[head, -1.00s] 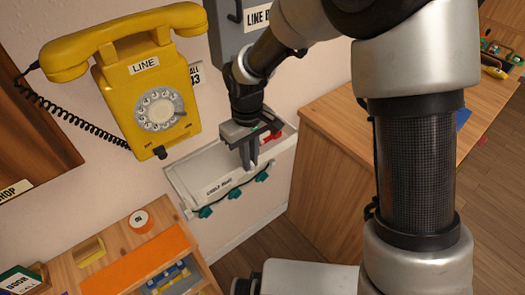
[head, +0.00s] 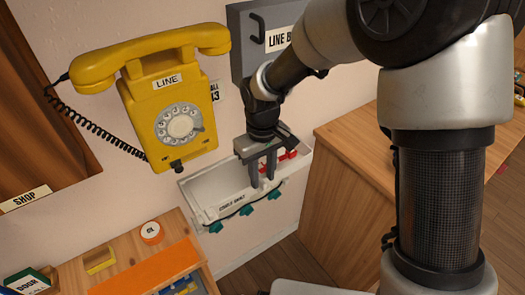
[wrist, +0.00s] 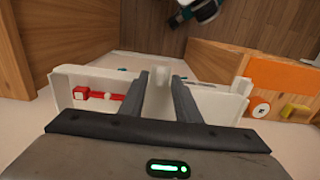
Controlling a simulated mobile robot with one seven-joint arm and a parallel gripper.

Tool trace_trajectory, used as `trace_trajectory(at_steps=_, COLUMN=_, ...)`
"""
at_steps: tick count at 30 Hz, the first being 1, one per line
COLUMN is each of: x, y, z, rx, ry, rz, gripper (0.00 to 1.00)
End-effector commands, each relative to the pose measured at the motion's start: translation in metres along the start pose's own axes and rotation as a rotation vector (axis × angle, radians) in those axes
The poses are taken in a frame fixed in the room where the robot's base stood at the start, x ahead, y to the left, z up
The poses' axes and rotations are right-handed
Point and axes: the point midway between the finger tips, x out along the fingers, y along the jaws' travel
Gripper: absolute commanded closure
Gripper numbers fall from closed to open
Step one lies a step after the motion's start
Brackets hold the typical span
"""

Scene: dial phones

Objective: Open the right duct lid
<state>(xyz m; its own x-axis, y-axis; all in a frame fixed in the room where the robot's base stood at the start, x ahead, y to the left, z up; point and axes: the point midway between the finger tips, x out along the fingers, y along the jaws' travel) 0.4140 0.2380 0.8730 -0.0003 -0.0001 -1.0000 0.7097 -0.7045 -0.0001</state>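The white cable duct (head: 212,209) is fixed low on the wall, with a label and teal clips along its front. Its top looks open on the left. I cannot make out a separate right lid. My gripper (head: 263,184) points down over the right half of the duct, its two fingers apart. In the wrist view my gripper (wrist: 158,78) has a narrow white piece of the duct (wrist: 158,103) between its fingers; whether they touch it I cannot tell. A red part (head: 286,155) sits in the duct's right end, partly behind my gripper; it also shows in the wrist view (wrist: 88,93).
A yellow wall phone (head: 175,100) hangs above left of the duct. A grey line box (head: 240,45) is above it. A wooden cabinet (head: 345,190) stands close on the right, a bench with an orange mat (head: 145,268) at lower left. Floor below is clear.

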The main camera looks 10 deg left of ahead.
Motion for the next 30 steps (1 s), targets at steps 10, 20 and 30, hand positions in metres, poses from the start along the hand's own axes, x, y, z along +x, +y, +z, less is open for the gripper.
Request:
trace_trajectory(at_steps=10, x=-0.083, y=0.001, z=-0.001, rx=0.001, ry=0.005, rz=0.002, gripper=0.7)
trace_trajectory(at_steps=20, x=-0.148, y=0.0, z=0.0, rx=0.0, ry=0.002, rz=0.001, gripper=0.7)
trace_trajectory(at_steps=30, x=-0.163, y=0.0, z=0.0, rx=-0.001, ry=0.0, rz=0.0, gripper=0.7)
